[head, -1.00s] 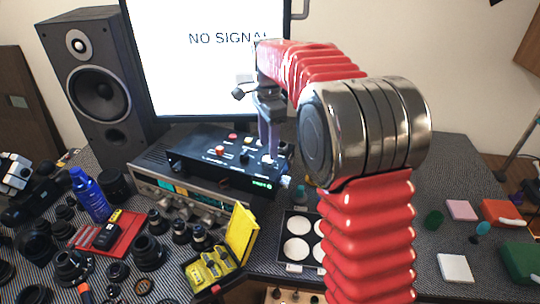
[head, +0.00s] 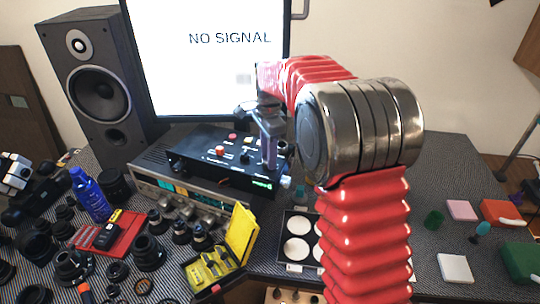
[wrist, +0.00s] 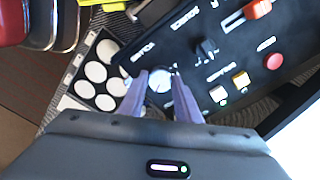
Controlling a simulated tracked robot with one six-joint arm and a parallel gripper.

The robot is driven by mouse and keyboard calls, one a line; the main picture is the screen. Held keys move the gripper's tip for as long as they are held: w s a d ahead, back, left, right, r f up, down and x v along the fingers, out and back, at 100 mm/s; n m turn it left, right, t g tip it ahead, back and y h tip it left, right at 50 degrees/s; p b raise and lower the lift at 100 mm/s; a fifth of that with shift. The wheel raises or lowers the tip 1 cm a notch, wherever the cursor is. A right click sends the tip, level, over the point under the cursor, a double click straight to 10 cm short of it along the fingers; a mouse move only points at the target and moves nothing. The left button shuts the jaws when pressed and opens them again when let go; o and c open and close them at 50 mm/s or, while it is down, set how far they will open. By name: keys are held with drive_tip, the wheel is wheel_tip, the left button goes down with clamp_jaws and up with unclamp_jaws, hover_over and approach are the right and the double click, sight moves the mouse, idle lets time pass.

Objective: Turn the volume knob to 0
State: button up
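The volume knob (wrist: 160,81) shows in the wrist view as a round knob with a pale top, near the VOLUME lettering on a black control box (wrist: 222,62). My gripper (wrist: 161,76) has its two purple-grey fingers on either side of this knob, with the tips beside it. The fingers are apart; I cannot tell whether they touch the knob's sides. In the head view my gripper (head: 269,164) points down at the right end of the black box (head: 202,160), and its fingers hide the knob there. The knob's pointer position is not readable.
The box also carries a dark knob (wrist: 206,48), an orange slider (wrist: 257,9) and a red button (wrist: 273,61). It sits on a silver receiver (head: 150,172). A monitor (head: 210,60) stands behind. A tray with white discs (head: 285,262) and a yellow case (head: 241,234) are in front.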

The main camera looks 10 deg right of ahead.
drive_tip(key=c, duration=0.5)
drive_tip(key=shift+d, duration=0.3)
drive_tip(key=shift+c, duration=0.2)
drive_tip(key=shift+a, duration=0.2)
